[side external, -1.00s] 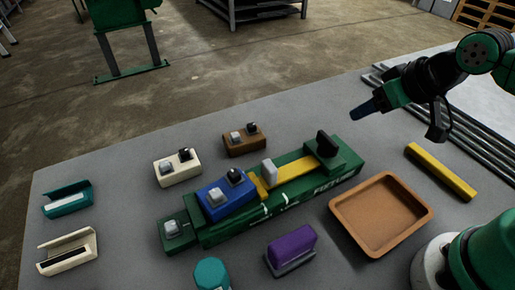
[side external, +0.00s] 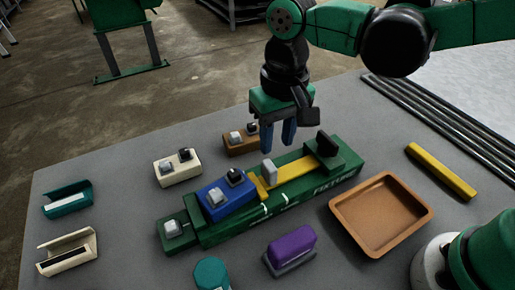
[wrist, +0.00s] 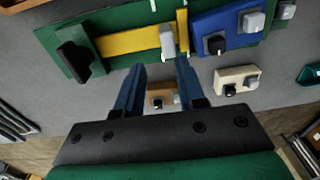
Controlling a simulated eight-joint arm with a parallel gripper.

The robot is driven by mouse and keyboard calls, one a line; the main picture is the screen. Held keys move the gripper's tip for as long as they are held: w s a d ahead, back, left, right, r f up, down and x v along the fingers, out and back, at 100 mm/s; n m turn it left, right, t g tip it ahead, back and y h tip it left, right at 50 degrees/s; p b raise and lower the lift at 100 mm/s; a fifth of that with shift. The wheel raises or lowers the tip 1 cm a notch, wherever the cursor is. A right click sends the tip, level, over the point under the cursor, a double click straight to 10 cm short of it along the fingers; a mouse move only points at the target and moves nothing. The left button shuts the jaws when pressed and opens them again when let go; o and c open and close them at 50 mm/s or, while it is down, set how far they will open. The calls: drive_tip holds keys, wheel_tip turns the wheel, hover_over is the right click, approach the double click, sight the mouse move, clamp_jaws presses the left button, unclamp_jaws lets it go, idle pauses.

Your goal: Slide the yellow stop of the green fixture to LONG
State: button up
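The green fixture (side external: 315,187) lies across the middle of the table; it also shows in the wrist view (wrist: 115,62). Its yellow stop (side external: 295,171) is a long flat bar with an upright grey knob (side external: 268,172). In the wrist view the yellow bar (wrist: 130,42) runs beside the grey knob (wrist: 167,40). A blue block (side external: 226,195) sits on the fixture close to the stop's left end. White marks and small lettering on the fixture's front are too small to read. My gripper (side external: 278,150) is open and empty, above and behind the knob.
A tan block (side external: 178,168) and a brown block (side external: 240,140) stand behind the fixture. A purple block (side external: 291,244), a teal cylinder (side external: 210,273) and an orange-brown tray (side external: 345,222) lie in front. A yellow bar (side external: 441,171) and grey rods (side external: 440,120) lie right.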

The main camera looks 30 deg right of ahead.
sight(270, 165)
drive_tip(key=shift+a+f, duration=0.5)
drive_tip(key=shift+a, duration=0.1)
drive_tip(key=shift+f, duration=2.6)
clamp_jaws()
drive_tip(key=shift+d, duration=0.1)
